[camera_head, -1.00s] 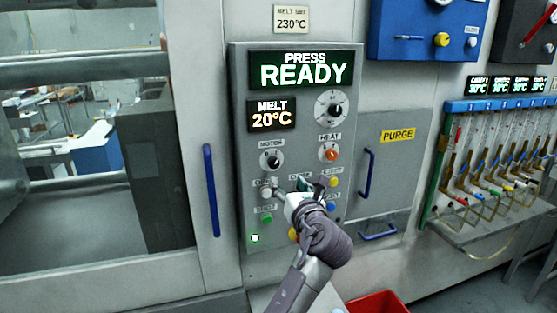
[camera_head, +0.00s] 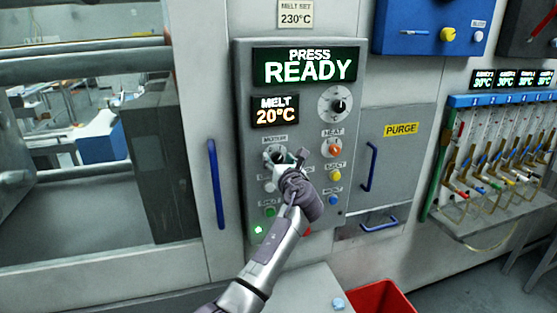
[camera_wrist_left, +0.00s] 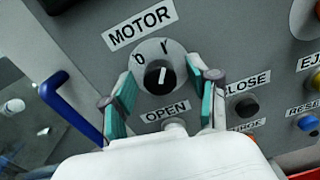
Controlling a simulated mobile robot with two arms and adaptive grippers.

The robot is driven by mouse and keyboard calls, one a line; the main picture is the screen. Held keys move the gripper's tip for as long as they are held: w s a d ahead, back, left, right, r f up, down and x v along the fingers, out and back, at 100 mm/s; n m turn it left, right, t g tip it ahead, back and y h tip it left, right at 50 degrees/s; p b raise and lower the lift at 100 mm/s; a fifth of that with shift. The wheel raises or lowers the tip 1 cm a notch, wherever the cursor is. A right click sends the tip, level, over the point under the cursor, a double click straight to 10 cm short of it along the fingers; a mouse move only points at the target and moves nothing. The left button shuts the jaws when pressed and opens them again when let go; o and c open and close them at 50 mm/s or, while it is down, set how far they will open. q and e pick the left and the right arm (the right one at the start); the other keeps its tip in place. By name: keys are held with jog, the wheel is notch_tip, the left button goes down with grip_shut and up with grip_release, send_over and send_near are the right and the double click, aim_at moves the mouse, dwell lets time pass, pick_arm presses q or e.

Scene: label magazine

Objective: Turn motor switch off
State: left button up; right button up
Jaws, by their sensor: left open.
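The motor switch (camera_head: 274,155) is a black round knob on a pale dial on the grey control panel (camera_head: 243,110). In the left wrist view the knob (camera_wrist_left: 158,77) has a white mark pointing up towards the I, with the 0 to its left. My left gripper (camera_head: 287,160) is open in front of the switch and partly covers it in the head view. In the wrist view its teal-padded fingers stand on either side of the dial, apart from the knob. My right gripper is out of view.
The orange heat knob (camera_head: 334,149) and the yellow eject button (camera_head: 336,175) are just right of my gripper. In the wrist view, the open button (camera_wrist_left: 174,126) is below the switch. A blue handle (camera_head: 215,184) stands left of the panel. A red bin (camera_head: 385,298) is below.

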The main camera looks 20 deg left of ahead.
pick_arm(q)
grip_shut()
jog(key=shift+f+n+b, duration=0.1)
jog(key=shift+n+b, duration=0.4)
jog(key=shift+n, duration=0.4)
jog(key=n+b, duration=0.3)
jog(key=n, duration=0.2)
jog(key=shift+s+f, duration=0.1)
jog(key=n+b, duration=0.3)
jog(key=n, duration=0.1)
jog(key=shift+n, duration=0.3)
jog(key=shift+n+y+b, duration=0.3)
jog(key=shift+n+b, duration=0.9)
jog(key=shift+n, duration=0.2)
